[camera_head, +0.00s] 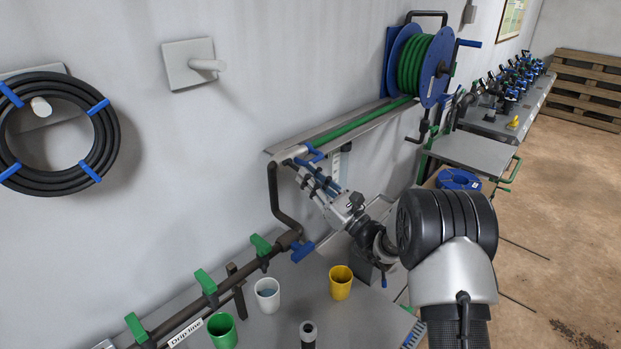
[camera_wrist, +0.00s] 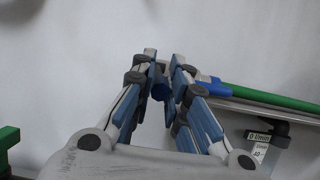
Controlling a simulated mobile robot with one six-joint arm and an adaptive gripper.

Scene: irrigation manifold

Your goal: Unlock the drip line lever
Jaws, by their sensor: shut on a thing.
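My gripper (camera_head: 308,176) is at the upper end of the grey bent pipe (camera_head: 275,190), beside the wall. A blue fitting (camera_head: 315,153) on the end of the green hose is right beside the fingertips. The "Drip line" label (camera_head: 187,332) lies along the lower pipe, which carries green levers (camera_head: 206,282) and a blue lever (camera_head: 303,252). Whether the held part is locked cannot be told.
A green cup (camera_head: 222,332), a white cup (camera_head: 267,294) and a yellow cup (camera_head: 341,281) stand on the bench below my arm. A black hose coil (camera_head: 58,134) hangs at left.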

